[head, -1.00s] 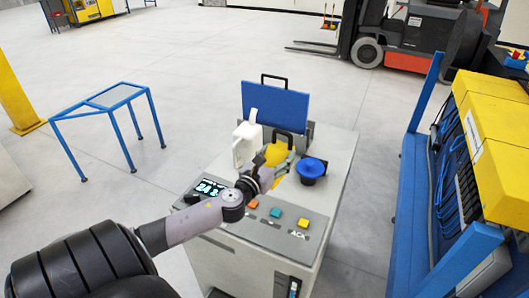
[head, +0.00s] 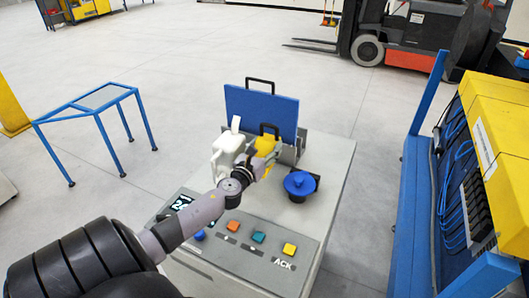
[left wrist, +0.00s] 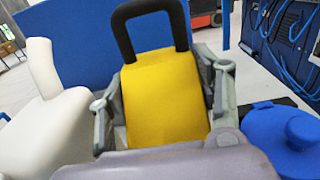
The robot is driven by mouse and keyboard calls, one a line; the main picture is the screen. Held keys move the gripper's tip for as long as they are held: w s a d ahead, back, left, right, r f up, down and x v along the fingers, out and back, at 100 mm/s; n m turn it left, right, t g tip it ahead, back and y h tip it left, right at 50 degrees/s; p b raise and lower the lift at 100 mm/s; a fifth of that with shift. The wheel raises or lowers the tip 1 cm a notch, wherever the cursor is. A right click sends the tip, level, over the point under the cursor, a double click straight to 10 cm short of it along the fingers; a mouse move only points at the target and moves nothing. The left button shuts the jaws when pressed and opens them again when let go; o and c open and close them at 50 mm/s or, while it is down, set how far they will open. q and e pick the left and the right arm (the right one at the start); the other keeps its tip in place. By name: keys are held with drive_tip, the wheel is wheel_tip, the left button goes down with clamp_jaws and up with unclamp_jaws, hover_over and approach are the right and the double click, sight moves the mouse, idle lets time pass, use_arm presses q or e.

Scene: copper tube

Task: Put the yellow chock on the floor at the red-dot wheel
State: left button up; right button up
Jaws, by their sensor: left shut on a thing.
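The yellow chock (head: 264,146), a block with a black loop handle, is between the fingers of my left gripper (head: 262,160), above the grey console top. In the left wrist view the fingers of my left gripper (left wrist: 163,88) press on both sides of the chock (left wrist: 160,100), with the handle standing up beyond them. A forklift wheel (head: 367,50) shows at the back right; I cannot make out a red dot on it. My right gripper is not in view.
A white jug (head: 228,150) stands close left of the chock, a blue panel (head: 262,112) behind it, and a blue knobbed object (head: 300,184) to its right. A blue-framed table (head: 100,98) stands left, a blue rack (head: 408,210) right. Open floor (head: 220,50) lies beyond the console.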

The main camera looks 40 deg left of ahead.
use_arm(q)
drive_tip(key=f, duration=0.1)
drive_tip(key=f+b, duration=0.1)
drive_tip(key=f, duration=0.1)
drive_tip(key=f+b, duration=0.1)
drive_tip(key=shift+w+f, duration=0.25)
drive_tip(key=shift+f, duration=0.1)
drive_tip(key=shift+f+b, duration=0.35)
drive_tip(key=shift+f, duration=0.15)
drive_tip(key=shift+s+f, duration=0.1)
drive_tip(key=shift+f, duration=0.1)
wheel_tip(320, 180, down, 4)
drive_tip(key=b, duration=0.3)
drive_tip(key=shift+r, duration=0.2)
drive_tip(key=shift+f, duration=0.2)
drive_tip(key=shift+r, duration=0.1)
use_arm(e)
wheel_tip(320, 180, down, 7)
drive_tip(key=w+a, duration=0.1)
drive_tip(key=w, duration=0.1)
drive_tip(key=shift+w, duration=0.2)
use_arm(q)
drive_tip(key=o, duration=1.3)
drive_tip(key=shift+f, duration=0.2)
drive_tip(key=shift+c, duration=0.2)
drive_tip(key=o, duration=0.4)
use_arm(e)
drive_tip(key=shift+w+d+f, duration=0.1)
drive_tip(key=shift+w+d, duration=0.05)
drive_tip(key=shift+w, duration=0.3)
